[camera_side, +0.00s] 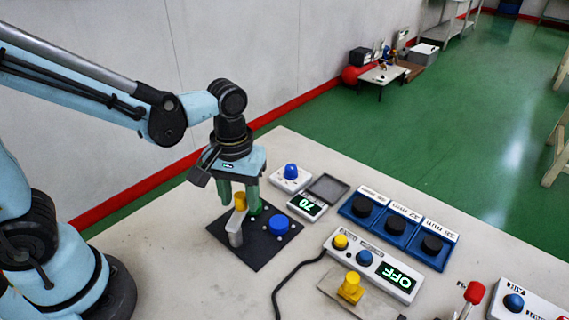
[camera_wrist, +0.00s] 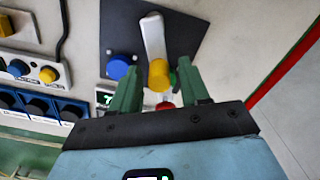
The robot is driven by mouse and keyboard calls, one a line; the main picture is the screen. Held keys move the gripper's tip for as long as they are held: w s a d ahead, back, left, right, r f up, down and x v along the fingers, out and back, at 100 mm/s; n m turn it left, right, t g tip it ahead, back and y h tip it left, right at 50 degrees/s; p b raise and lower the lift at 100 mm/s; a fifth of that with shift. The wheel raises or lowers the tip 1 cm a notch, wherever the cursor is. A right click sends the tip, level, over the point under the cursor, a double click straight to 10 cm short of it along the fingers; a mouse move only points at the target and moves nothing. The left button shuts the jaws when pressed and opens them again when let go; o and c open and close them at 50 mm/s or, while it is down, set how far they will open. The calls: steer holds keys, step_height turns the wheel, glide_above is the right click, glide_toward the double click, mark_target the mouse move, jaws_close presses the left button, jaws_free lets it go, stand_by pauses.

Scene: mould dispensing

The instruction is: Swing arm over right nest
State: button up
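The swing arm (camera_side: 235,228) is a pale grey bar on a dark square plate (camera_side: 262,252), with an upright yellow knob (camera_side: 240,201) at one end. The wrist view also shows the bar (camera_wrist: 153,38) and the knob (camera_wrist: 158,77). My gripper (camera_side: 240,207) points down over the plate, its two green fingers either side of the knob. In the wrist view the fingers (camera_wrist: 158,70) stand apart, with gaps beside the knob. A blue round piece (camera_side: 278,224) sits on the plate beside the arm. A small red piece (camera_wrist: 165,106) shows near the palm. I cannot make out the nests clearly.
A scale (camera_side: 307,206) reading 70 and a blue-knobbed box (camera_side: 290,177) stand behind the plate. A control box (camera_side: 370,264) reading OFF, blue trays with black pucks (camera_side: 397,227) and a yellow-knobbed fixture (camera_side: 350,289) lie to the right. A black cable (camera_side: 290,277) runs near the plate.

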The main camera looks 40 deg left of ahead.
mark_target(239, 194)
stand_by(0.3)
steer(key=shift+r, duration=6.05)
steer(key=shift+s+a+f+m+t, duration=0.15)
steer(key=shift+a+f+m+t, duration=0.7)
steer(key=shift+a+t, duration=0.3)
steer(key=shift+s+a+f+m+t, duration=0.1)
steer(key=shift+a+f+m+t, duration=0.75)
steer(key=shift+a+t, duration=0.35)
steer(key=shift+s+a+f+m+t, duration=0.15)
steer(key=shift+a+f+m+t, duration=0.7)
steer(key=shift+t, duration=0.4)
